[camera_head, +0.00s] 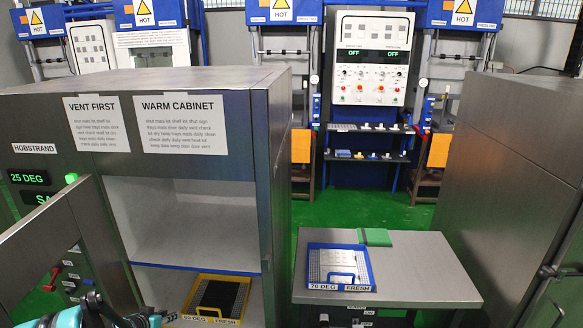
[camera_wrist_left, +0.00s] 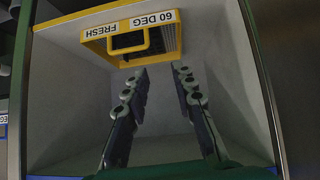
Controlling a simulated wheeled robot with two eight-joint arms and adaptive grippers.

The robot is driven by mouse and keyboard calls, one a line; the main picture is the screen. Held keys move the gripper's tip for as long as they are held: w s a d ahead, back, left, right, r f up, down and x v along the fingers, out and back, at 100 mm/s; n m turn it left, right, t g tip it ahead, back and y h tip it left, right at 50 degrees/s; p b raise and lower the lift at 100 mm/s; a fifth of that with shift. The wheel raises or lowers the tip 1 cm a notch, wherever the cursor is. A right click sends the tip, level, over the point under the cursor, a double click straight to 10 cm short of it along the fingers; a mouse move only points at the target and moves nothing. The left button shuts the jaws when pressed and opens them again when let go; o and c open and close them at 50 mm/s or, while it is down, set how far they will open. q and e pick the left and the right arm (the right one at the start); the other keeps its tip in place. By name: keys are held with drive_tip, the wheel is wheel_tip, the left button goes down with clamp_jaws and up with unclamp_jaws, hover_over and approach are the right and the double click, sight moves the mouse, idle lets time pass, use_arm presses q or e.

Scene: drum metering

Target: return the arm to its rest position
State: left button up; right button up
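My left gripper (camera_head: 150,320) is at the bottom left of the head view, just in front of the open warm cabinet (camera_head: 205,80). In the left wrist view its two fingers (camera_wrist_left: 160,70) are spread apart with nothing between them. They point into the cabinet, towards a yellow tray (camera_wrist_left: 92,34) labelled 60 DEG and FRESH. The fingertips look short of the tray's handle, with no contact seen. In the head view the yellow tray (camera_head: 190,301) sits low in the cabinet and holds a dark mat. My right gripper is not in view.
The cabinet door (camera_head: 40,245) stands open at the left. A grey table (camera_head: 430,270) on the right bears a blue tray (camera_head: 313,263) labelled 70 DEG and a green block (camera_head: 375,237). A large metal cabinet (camera_head: 510,150) stands at the far right. Green floor shows behind.

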use_arm(q)
drive_tip(key=s+d+r+g, duration=0.1)
drive_tip(key=s+d+r, duration=0.3)
drive_tip(key=d+r, duration=0.35)
drive_tip(key=s+d+r+g, duration=0.1)
drive_tip(key=s+d+r, duration=0.4)
drive_tip(key=d+r, duration=0.25)
drive_tip(key=s+d+r, duration=0.2)
drive_tip(key=s+d, duration=0.2)
drive_tip(key=s, duration=0.6)
drive_tip(key=s+d+r+y, duration=0.1)
drive_tip(key=s+d, duration=0.3)
drive_tip(key=s, duration=0.6)
drive_tip(key=shift+s+d+r+n+g, duration=0.2)
drive_tip(key=shift+s+r+n+g, duration=0.15)
drive_tip(key=shift+r, duration=0.2)
